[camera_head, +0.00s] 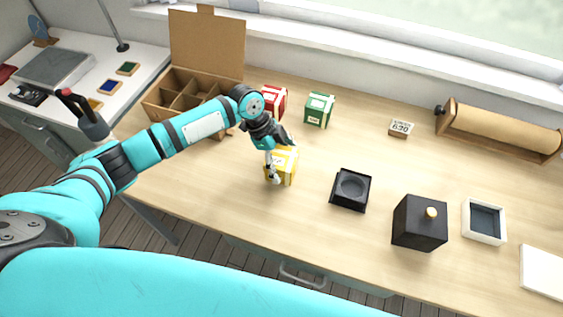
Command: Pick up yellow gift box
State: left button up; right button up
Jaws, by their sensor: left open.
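The yellow gift box (285,165) with white ribbon bands stands upright on the wooden table, left of the middle. My left gripper (276,166) is right at this box, with its arm reaching in from the left. The gripper is open, and a finger shows in front of the box's near left side. The gripper and wrist hide part of the box's top and back. I cannot tell whether the fingers touch it. My right gripper is out of view.
Red (273,100) and green (319,109) gift boxes stand behind the yellow one. An open divided cardboard box (205,45) is at back left. A black tray (351,189), a black box (419,222) and a white frame (484,222) stand to the right. A paper roll (502,128) is at back right.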

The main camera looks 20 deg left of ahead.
pick_arm(q)
jog(key=c, duration=1.3)
jog(key=shift+c, duration=0.3)
jog(key=shift+r, duration=0.2)
